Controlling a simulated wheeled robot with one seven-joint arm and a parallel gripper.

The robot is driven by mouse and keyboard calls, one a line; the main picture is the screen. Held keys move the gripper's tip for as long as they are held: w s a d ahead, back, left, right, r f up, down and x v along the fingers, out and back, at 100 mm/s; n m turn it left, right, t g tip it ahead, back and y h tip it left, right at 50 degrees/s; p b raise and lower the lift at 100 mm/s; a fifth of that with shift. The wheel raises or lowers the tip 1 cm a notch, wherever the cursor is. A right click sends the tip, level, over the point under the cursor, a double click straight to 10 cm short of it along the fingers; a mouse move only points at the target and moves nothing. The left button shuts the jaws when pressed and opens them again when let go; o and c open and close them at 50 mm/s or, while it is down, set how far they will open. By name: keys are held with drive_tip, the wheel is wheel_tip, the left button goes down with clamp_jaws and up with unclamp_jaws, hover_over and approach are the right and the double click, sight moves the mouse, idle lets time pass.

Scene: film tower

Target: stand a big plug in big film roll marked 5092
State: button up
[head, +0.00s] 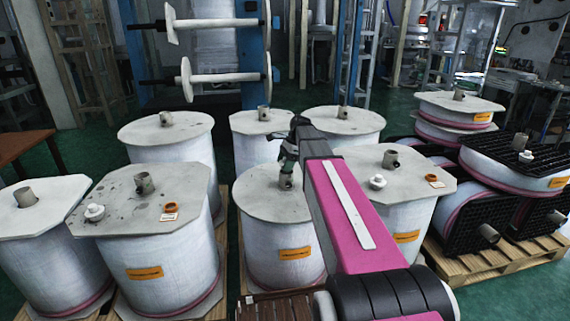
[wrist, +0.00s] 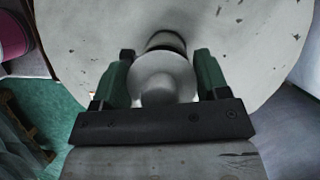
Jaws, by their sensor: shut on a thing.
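My gripper (wrist: 162,76) is shut on a white round plug (wrist: 165,85), with one green finger on each side of it. In the head view my gripper (head: 287,158) is over the round lid of the middle front film roll (head: 265,200), close to its grey core tube (head: 286,178). In the wrist view the core's dark opening (wrist: 166,41) lies just beyond the plug. I cannot tell whether plug and core touch. The roll has an orange label (head: 295,254), whose number is too small to read. The held plug is not clear in the head view.
Other film rolls stand close around: front left (head: 150,255), right (head: 405,215) and behind (head: 260,150). Loose white plugs lie on the front left roll (head: 94,211) and right roll (head: 377,181). Rolls on black racks (head: 470,215) stand far right. Green floor shows between.

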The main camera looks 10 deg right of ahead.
drive_tip(key=shift+f, duration=1.45)
idle(0.5)
drive_tip(key=o, duration=1)
drive_tip(key=v, duration=1)
drive_tip(key=shift+r, duration=0.4)
drive_tip(key=shift+s, duration=0.1)
